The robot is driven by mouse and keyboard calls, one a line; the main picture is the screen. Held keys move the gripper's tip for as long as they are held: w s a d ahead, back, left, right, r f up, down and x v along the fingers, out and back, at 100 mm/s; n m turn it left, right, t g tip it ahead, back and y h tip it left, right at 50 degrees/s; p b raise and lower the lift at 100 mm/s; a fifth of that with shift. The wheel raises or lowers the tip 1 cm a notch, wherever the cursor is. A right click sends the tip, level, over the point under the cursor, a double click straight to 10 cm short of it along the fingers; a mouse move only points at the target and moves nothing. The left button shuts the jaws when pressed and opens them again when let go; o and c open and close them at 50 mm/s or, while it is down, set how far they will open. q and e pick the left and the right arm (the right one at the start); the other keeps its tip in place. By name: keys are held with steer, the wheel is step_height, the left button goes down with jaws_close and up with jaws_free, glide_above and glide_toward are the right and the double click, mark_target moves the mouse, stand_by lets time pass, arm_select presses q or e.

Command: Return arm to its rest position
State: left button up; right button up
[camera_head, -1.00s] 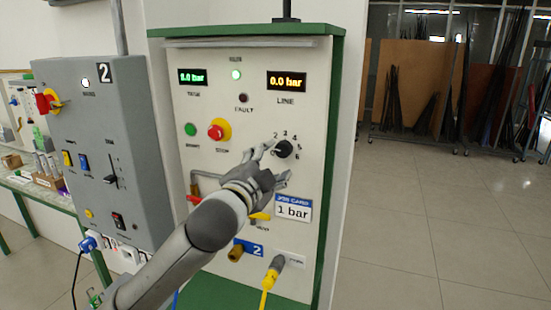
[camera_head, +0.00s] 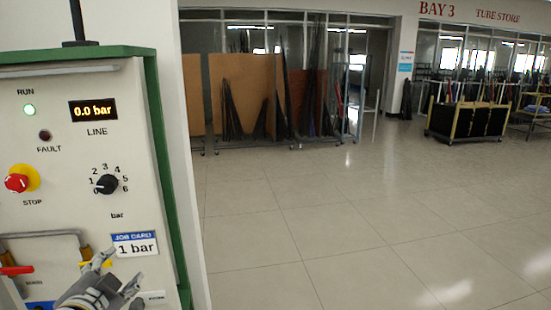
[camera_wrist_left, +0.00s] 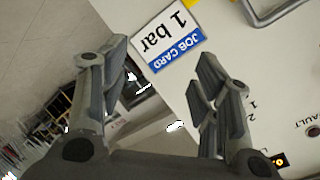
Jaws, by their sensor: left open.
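My left gripper (camera_head: 118,274) is low in the head view, in front of the lower part of the cream control panel (camera_head: 60,140). Its fingers are spread and hold nothing. In the left wrist view the open fingers (camera_wrist_left: 160,75) frame the job card (camera_wrist_left: 178,37), which reads "1 bar", with nothing between them. In the head view the gripper is just below that job card (camera_head: 135,245). The black pressure knob (camera_head: 107,184) is above the gripper and clear of it; its exact pointer setting is hard to read. Most of my left arm is out of the picture.
The line display (camera_head: 93,110) reads 0.0 bar, and the green run lamp (camera_head: 29,109) is lit. Open tiled floor (camera_head: 340,230) lies to the right.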

arm_select(q)
steer(key=s+d+f+n+g+h, duration=0.1)
steer(key=s+d+f+g, duration=0.3)
steer(key=f, duration=0.5)
steer(key=s+d+f+n+g+h, duration=0.1)
steer(key=s+d+f+n, duration=0.1)
steer(key=s+f, duration=0.5)
steer(key=s+d+f+n+g+h, duration=0.1)
steer(key=s+d+f+g, duration=0.2)
steer(key=s+f, duration=0.35)
steer(key=s+d+f+n+g, duration=0.25)
steer(key=s+d+f, duration=0.2)
steer(key=s, duration=0.35)
step_height(320, 180, down, 27)
steer(key=s+a+m+g, duration=0.1)
steer(key=s+a+f+g, duration=0.1)
steer(key=s+a+f, duration=0.2)
steer(key=s+f, duration=1.3)
steer(key=shift+s+f, duration=0.15)
steer(key=shift+s, duration=0.45)
